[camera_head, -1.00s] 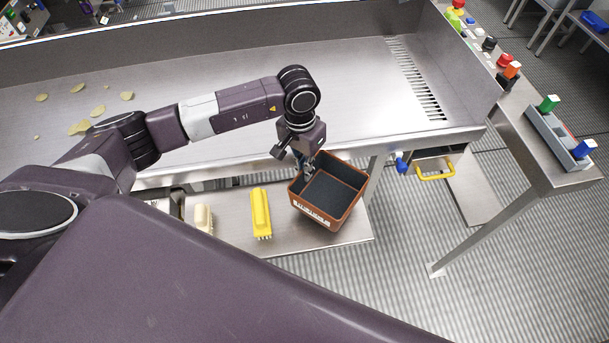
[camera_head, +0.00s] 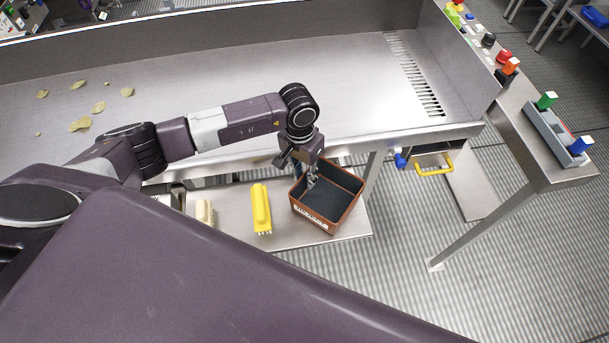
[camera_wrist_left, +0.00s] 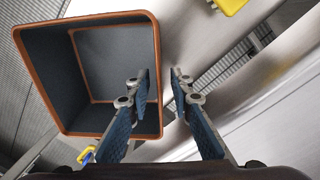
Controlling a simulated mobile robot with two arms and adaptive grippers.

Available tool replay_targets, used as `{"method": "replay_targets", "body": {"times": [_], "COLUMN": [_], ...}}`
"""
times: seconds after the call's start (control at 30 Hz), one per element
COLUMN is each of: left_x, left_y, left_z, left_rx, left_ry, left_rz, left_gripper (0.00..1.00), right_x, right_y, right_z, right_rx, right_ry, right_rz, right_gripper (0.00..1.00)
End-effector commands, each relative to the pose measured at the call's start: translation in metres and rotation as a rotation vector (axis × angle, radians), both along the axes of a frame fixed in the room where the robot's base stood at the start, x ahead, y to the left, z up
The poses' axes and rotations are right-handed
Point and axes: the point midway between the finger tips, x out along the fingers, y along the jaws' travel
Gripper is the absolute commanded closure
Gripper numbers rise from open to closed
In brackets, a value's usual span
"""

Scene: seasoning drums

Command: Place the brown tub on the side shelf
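The brown tub (camera_head: 314,221) is an open box with a dark grey inside and orange-brown rims. In the head view it is at the low metal shelf (camera_head: 352,228) below the table, near its right end; whether its base rests there is hard to tell. My left gripper (camera_head: 311,181) is at the tub's far-left side. In the left wrist view the two fingers (camera_wrist_left: 160,76) are apart, one over the tub's inside and one outside. The tub's rim (camera_wrist_left: 157,50) runs between them, with gaps showing. My right gripper is not in view.
A yellow brush (camera_head: 262,206) and a cream brush (camera_head: 204,213) lie on the shelf left of the tub. The metal table (camera_head: 330,80) with several chips is above. A control stand (camera_head: 545,160) is at the right. Striped floor is clear in front.

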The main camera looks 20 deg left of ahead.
Motion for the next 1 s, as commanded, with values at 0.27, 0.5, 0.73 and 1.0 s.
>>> {"method": "replay_targets", "body": {"times": [0.27,0.5,0.73,1.0], "left_x": [0.000,0.002,0.003,0.002], "left_y": [0.000,0.002,0.005,0.007], "left_z": [0.001,0.022,0.073,0.115], "left_rx": [0.000,0.001,0.001,-0.001], "left_ry": [0.000,-0.006,-0.007,-0.003], "left_rz": [0.000,-0.001,-0.001,0.000], "left_gripper": [0.78,0.78,0.78,0.78], "right_x": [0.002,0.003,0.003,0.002], "right_y": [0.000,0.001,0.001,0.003], "right_z": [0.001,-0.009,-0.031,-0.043], "right_rx": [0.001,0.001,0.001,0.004], "right_ry": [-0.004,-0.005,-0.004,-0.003], "right_rz": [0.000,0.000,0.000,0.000], "right_gripper": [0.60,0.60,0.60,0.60]}}
